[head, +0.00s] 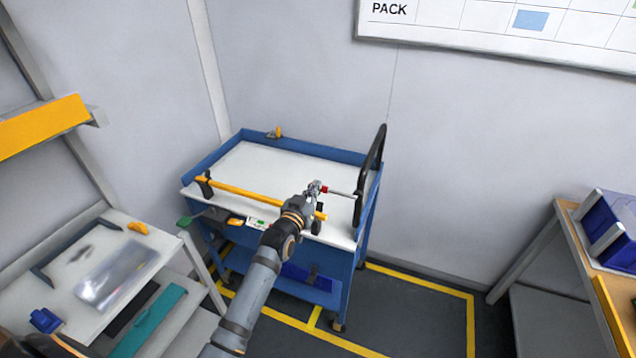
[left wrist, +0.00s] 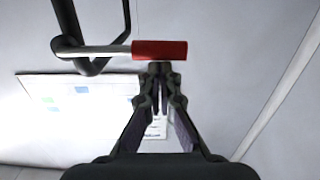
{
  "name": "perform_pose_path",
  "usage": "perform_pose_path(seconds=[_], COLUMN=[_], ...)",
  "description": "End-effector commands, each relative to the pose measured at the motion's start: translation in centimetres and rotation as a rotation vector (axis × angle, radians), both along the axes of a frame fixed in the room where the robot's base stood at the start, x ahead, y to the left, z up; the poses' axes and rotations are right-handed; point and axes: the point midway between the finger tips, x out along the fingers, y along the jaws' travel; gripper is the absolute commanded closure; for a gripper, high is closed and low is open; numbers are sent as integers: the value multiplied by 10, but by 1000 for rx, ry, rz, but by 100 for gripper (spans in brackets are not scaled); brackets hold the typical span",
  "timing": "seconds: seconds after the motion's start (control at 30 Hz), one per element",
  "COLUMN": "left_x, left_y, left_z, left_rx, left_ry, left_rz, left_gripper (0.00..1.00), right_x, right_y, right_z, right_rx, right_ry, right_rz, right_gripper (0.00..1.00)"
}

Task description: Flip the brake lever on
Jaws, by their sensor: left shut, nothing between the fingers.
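The brake lever is a thin metal rod with a red grip (head: 325,189), mounted at the black push handle (head: 372,160) of a blue cart (head: 215,160). The rod lies about level, its red end pointing left in the head view. In the left wrist view the red grip (left wrist: 160,50) is just above my fingertips in the picture. My left gripper (head: 315,186) is shut and empty, right at the red end; it also shows in the left wrist view (left wrist: 160,72). I cannot tell whether the fingertips touch the grip. My right gripper is not in view.
A yellow bar (head: 245,191) runs along the cart's near side, below my left gripper. A side table (head: 60,280) with a clear pouch stands at left. A bench with a blue bin (head: 610,225) stands at right. Yellow-marked floor (head: 420,310) right of the cart is clear.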

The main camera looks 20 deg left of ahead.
Motion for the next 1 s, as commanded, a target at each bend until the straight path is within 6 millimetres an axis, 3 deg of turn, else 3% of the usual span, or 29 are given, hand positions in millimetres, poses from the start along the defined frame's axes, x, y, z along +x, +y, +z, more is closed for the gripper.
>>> perform_pose_path(seconds=[0.4,1.0], left_x=[0,0], left_y=[1,-2], left_z=[-41,-55], left_rx=[-316,-454], left_ry=[14,19], left_rz=[0,0], left_gripper=[100,100], right_x=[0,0], right_y=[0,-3], right_z=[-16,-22], right_rx=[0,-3], right_ry=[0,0], right_rz=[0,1], right_gripper=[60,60])
